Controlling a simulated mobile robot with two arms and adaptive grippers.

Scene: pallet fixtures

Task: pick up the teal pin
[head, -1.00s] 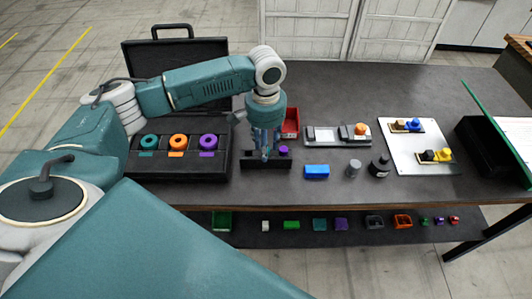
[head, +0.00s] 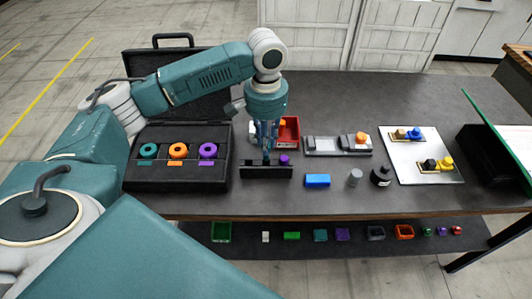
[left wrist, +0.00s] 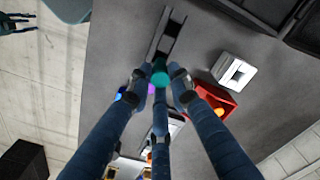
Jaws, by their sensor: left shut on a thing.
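My left gripper (head: 267,153) is over the black pin holder (head: 254,173) near the table's front edge. In the left wrist view its three fingers (left wrist: 161,82) are closed around the teal pin (left wrist: 160,73), whose rounded end shows between the fingertips. In the head view the pin is mostly hidden by the fingers, and I cannot tell whether its lower end is clear of the holder. A purple pin (head: 284,159) stands in the holder's right part. The holder also shows in the left wrist view (left wrist: 169,32).
A black case (head: 178,180) with teal, orange and purple rings is to the left. A red bin (head: 290,133) is behind the gripper.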

